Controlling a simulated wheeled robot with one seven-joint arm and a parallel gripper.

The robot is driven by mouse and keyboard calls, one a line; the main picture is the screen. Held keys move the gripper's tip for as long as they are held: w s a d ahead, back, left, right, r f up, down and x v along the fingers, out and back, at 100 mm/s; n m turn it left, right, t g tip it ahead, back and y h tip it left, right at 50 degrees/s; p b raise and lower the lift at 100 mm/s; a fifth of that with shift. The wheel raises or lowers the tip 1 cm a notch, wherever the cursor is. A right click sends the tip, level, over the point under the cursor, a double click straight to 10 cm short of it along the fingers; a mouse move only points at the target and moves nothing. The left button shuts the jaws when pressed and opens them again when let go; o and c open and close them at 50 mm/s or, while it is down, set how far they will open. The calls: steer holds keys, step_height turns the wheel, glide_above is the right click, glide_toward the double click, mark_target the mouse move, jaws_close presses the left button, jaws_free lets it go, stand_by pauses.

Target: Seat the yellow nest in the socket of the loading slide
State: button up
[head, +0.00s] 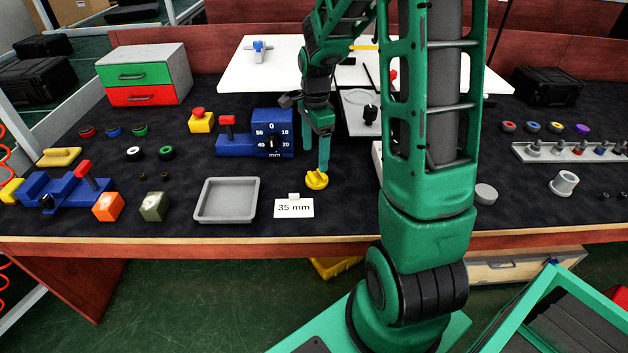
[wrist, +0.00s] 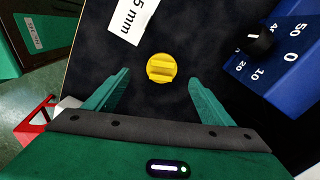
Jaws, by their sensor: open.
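The yellow nest (head: 316,180) is a small round piece with a raised bar across its top. It lies on the dark bench mat near the front edge, right of the "35 mm" card. In the wrist view the nest (wrist: 161,68) appears between and beyond the two fingertips. My gripper (head: 316,158) is open and empty, pointing down just above the nest; I see no contact. I cannot tell for sure which fixture is the loading slide; a pale plate with a black knob (head: 369,115) stands behind, partly hidden by my arm. No socket is clearly visible.
The "35 mm" card (head: 294,208) and a grey tray (head: 200,214) lie left of the nest. A blue dial block (head: 272,122) stands behind left. A blue clamp with a red handle (head: 62,192) is far left. A grey disc (head: 486,194) lies right of my arm.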

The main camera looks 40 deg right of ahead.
mark_target(312, 175)
step_height(312, 175, down, 4)
steer(key=shift+r, duration=0.2)
steer(key=shift+w+a+f, duration=0.1)
steer(key=shift+w+f, duration=0.15)
steer(key=shift+f, duration=1.05)
steer(key=shift+w+a+f, duration=0.1)
steer(key=shift+w+f, duration=0.1)
steer(key=shift+f, duration=1.1)
steer(key=shift+c, duration=0.2)
steer(key=c, duration=1.2)
steer(key=shift+r, duration=0.1)
